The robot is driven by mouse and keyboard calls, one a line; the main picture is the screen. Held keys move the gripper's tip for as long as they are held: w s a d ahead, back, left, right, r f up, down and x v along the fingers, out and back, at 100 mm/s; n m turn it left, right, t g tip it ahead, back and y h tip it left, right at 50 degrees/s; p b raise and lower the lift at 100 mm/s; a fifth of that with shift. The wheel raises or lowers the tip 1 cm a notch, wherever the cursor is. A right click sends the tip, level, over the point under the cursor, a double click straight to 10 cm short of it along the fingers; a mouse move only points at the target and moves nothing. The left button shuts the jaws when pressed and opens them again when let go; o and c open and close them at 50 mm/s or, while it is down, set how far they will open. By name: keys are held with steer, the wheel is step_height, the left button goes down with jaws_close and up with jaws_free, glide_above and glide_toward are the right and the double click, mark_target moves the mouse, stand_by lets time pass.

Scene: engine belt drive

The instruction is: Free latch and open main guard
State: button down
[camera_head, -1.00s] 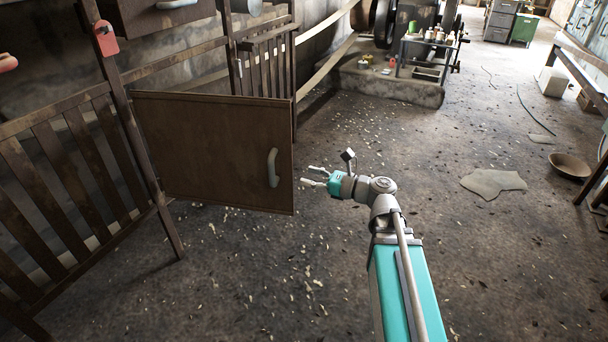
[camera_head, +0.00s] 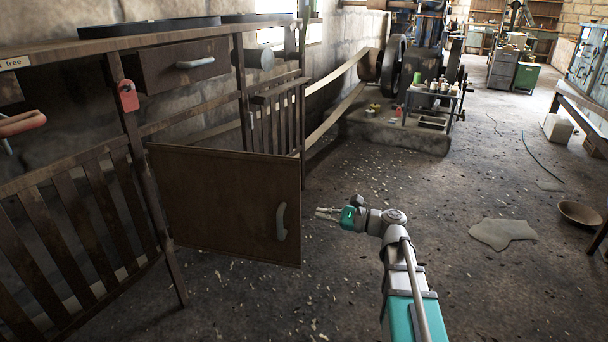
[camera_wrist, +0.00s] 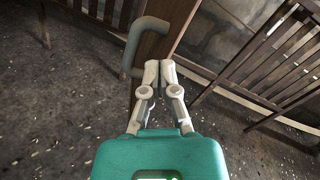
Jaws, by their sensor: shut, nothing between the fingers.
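The main guard is a brown panel door (camera_head: 225,200) that stands swung out from the slatted fence, with its free edge toward my arm. Its grey-green handle (camera_head: 281,221) is near that free edge; it also shows in the wrist view (camera_wrist: 138,42). A red latch-like tag (camera_head: 128,96) hangs on the post at the door's hinge side; I cannot tell its state. My gripper (camera_head: 322,213) is just right of the door's free edge, apart from the handle in the head view. In the wrist view its fingers (camera_wrist: 160,65) are together and empty, beside the handle.
A slatted fence (camera_head: 75,212) runs left of the door, and another slatted section (camera_head: 277,128) stands behind it. A drawer (camera_head: 175,66) is above. A flat patch (camera_head: 503,233) and a bowl (camera_head: 579,214) lie at right. The floor between is mostly open.

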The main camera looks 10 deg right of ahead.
steer(key=w+d+r+n+g+p, duration=0.3)
steer(key=w+r+n, duration=0.1)
steer(key=n, duration=0.4)
steer(key=w+d+r+n+g+y+p, duration=0.1)
steer(key=w+d+r+n+g+p, duration=0.1)
steer(key=n, duration=0.6)
steer(key=w+d+r+p, duration=0.1)
steer(key=w+p, duration=0.1)
steer(key=w, duration=0.1)
steer(key=shift+w+d+r+n+g, duration=0.25)
steer(key=shift+w+r+n+g, duration=0.05)
steer(key=shift+r+n+g, duration=0.1)
steer(key=shift+a, duration=0.1)
steer(key=s+a, duration=0.3)
steer(key=a, duration=0.8)
steer(key=shift+s, duration=0.1)
